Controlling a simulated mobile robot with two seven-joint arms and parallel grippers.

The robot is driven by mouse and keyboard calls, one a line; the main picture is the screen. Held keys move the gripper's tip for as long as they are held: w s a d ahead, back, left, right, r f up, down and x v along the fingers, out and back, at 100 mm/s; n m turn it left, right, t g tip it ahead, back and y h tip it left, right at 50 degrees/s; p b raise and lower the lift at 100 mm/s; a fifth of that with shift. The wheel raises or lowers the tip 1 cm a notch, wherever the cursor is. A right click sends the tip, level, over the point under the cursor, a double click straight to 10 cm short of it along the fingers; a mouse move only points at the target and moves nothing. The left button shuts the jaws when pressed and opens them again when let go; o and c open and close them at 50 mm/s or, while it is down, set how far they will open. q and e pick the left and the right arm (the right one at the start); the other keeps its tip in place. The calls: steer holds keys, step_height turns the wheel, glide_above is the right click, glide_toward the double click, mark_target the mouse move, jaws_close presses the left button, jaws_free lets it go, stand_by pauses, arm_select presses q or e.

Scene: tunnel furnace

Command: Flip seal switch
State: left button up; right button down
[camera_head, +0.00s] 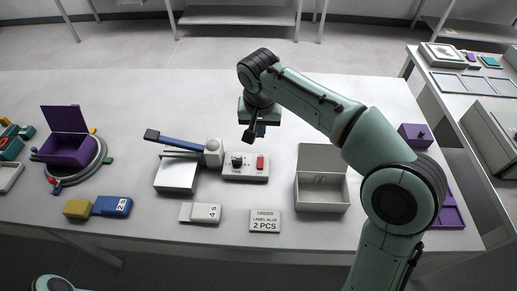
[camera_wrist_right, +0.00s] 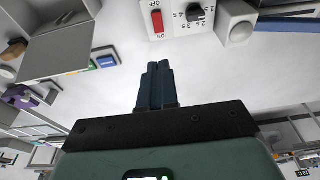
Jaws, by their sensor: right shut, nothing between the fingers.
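The white control box (camera_head: 245,174) sits mid-table with a black time dial (camera_head: 237,160) and a red rocker switch (camera_head: 260,162). In the right wrist view the red switch (camera_wrist_right: 157,21) lies between the words OFF and ON, and the dial (camera_wrist_right: 196,12) has numbers in seconds around it. My right gripper (camera_head: 251,136) is above and slightly behind the box, apart from the switch. In the right wrist view its fingers (camera_wrist_right: 160,65) are shut together and empty, pointing toward the box. My left gripper is out of view.
A sealer with a raised blue arm (camera_head: 181,144) stands just left of the box. An open white box (camera_head: 322,195) is to the right. A label card (camera_head: 265,221) and a 4 S block (camera_head: 200,212) lie in front. The table behind is clear.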

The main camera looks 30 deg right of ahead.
mark_target(260, 157)
steer(key=b+x, duration=0.1)
steer(key=x, duration=1.3)
steer(key=shift+w, duration=0.1)
steer(key=shift+w+d+f+g+p, duration=0.15)
steer(key=shift+g+p, duration=0.15)
steer(key=shift+p, duration=0.45)
steer(key=shift+f, duration=0.3)
steer(key=shift+s+a+r+b, duration=0.1)
steer(key=shift+s+a+b, duration=0.1)
steer(key=shift+s+b, duration=0.15)
steer(key=shift+s+a+r+b, duration=0.1)
steer(key=shift+s+a+b, duration=0.15)
steer(key=shift+s, duration=0.2)
steer(key=shift+w+r, duration=0.1)
steer(key=shift+r, duration=0.1)
